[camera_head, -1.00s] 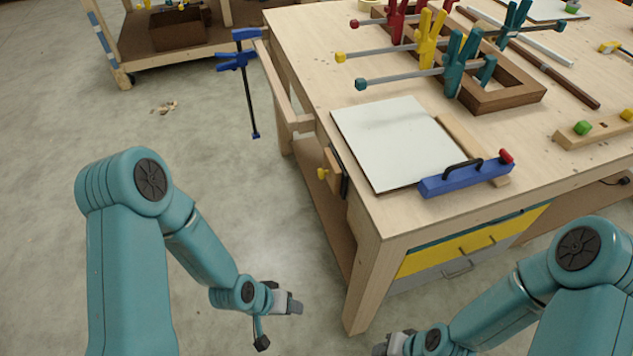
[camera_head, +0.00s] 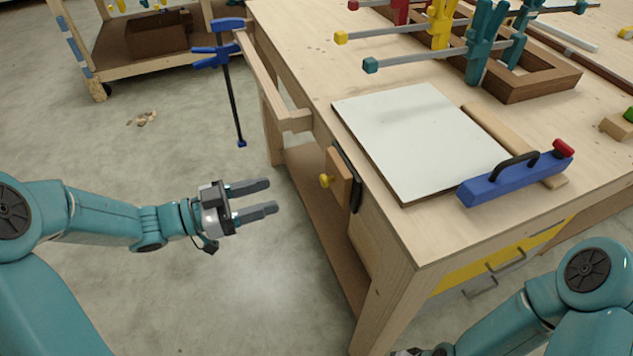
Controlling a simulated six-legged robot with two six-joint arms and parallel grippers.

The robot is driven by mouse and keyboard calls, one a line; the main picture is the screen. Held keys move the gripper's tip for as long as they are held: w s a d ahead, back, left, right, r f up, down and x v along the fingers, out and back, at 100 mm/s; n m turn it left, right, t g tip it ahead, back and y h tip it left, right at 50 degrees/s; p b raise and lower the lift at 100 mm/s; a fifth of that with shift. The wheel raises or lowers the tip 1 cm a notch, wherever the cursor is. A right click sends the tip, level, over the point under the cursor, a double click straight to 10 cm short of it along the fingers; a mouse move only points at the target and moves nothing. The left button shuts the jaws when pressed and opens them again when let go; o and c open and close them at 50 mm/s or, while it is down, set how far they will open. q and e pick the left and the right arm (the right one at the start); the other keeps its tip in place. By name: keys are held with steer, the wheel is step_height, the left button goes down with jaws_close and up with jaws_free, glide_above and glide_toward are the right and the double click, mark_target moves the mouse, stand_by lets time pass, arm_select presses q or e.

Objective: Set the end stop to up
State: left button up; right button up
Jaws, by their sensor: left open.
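A small wooden block (camera_head: 340,178) with a yellow knob (camera_head: 325,181), which looks like the end stop, sits against a black plate (camera_head: 347,165) on the left side of the workbench. Its top is below the bench top. My left gripper (camera_head: 272,196) is open and empty, its two fingers pointing right toward the knob, with a clear gap left of it. Only a small piece of my right gripper shows at the bottom edge, and its jaws are hidden.
The workbench (camera_head: 420,235) carries a white board (camera_head: 415,135), a blue bar (camera_head: 515,178) with a black handle and red knob, and several clamps on a wooden frame. A blue clamp (camera_head: 229,85) hangs at the bench's left rail.

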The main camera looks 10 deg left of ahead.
mark_target(322, 181)
arm_select(q)
steer(key=x, duration=1.1)
steer(key=shift+s+d+b, duration=0.1)
steer(key=shift+b, duration=0.25)
steer(key=shift+d, duration=0.1)
steer(key=shift+c, duration=0.4)
